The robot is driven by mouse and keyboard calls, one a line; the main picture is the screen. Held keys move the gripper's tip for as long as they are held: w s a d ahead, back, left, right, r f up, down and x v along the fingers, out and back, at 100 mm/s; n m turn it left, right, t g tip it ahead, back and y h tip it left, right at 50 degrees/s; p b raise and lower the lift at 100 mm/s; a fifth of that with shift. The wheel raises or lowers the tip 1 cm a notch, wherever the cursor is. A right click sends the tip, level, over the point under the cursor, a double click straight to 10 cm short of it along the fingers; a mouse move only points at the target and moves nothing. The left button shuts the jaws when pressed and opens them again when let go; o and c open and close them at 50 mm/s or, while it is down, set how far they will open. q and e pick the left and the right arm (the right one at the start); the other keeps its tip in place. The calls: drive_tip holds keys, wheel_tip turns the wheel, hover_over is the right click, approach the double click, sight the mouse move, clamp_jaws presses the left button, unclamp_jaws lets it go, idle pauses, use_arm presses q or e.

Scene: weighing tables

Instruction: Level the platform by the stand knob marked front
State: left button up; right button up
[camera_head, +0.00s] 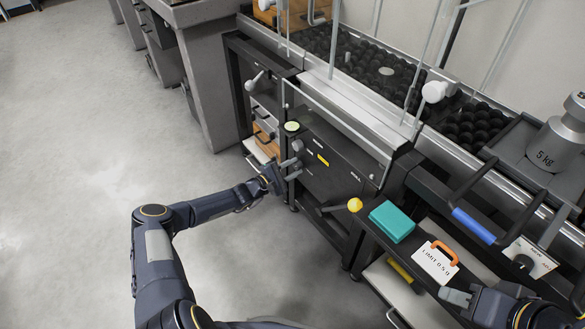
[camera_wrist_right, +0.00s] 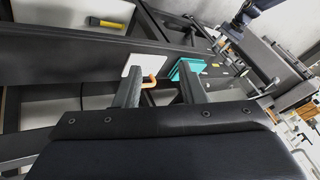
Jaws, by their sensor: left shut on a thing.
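A dark stand (camera_head: 325,140) with a bubble-level-like pale green disc (camera_head: 292,126) on its corner stands in the middle of the head view. A grey knob (camera_head: 297,146) sticks out of its front panel, above my left gripper. My left gripper (camera_head: 292,169) is at the left end of that panel, shut on what appears to be another knob, mostly hidden by the fingers. The knob markings are too small to read. My right gripper (camera_head: 462,297) is open and empty beside the white card; its two fingers stand apart in the right wrist view (camera_wrist_right: 160,88).
A yellow ball-ended lever (camera_head: 355,205), a teal block (camera_head: 392,222) and a white card with an orange handle (camera_head: 436,262) are right of the panel. A 5 kg weight (camera_head: 556,145) stands far right. Ball-covered tables run behind. The floor at left is clear.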

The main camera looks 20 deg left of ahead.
idle(0.3)
use_arm(q)
drive_tip(key=o, duration=1)
drive_tip(key=p+v, duration=0.2)
drive_tip(key=v, duration=0.6)
drive_tip(key=shift+d, duration=0.1)
